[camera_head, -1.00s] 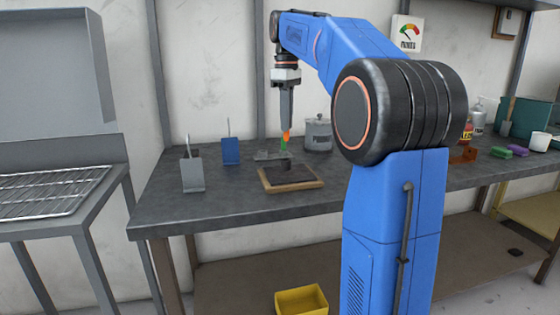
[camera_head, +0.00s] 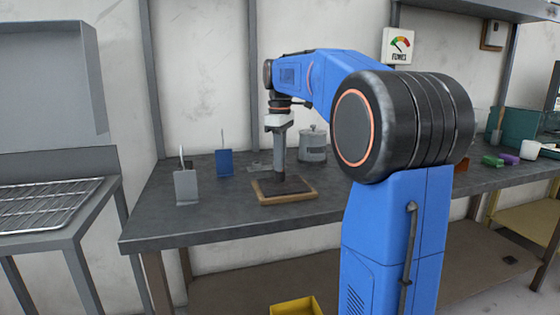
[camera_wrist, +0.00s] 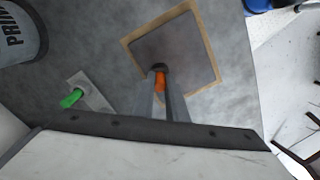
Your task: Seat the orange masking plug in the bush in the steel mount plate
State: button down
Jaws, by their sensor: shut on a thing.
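The orange masking plug (camera_wrist: 160,82) is between the fingers of my gripper (camera_wrist: 161,76) in the wrist view, which is shut on it. In the head view my gripper (camera_head: 279,178) points straight down over the dark grey mount plate (camera_head: 292,187), and the plug cannot be made out. The plate also shows in the wrist view (camera_wrist: 185,52), set in a wooden frame. A black round piece, apparently the bush (camera_wrist: 160,67), shows at the fingertips by the plug. I cannot tell whether the plug is above it or in it.
A green plug (camera_wrist: 71,98) stands on a small grey holder (camera_wrist: 96,98) beside the frame. A lidded grey pot (camera_head: 313,145) stands behind, right of my gripper. A blue holder (camera_head: 224,163) and a grey holder (camera_head: 186,186) stand to the left. The bench front is clear.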

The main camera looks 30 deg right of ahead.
jog(key=c, duration=1.8)
grip_release()
jog(key=shift+f, duration=0.15)
jog(key=shift+o, duration=0.2)
notch_tip(320, 180, up, 12)
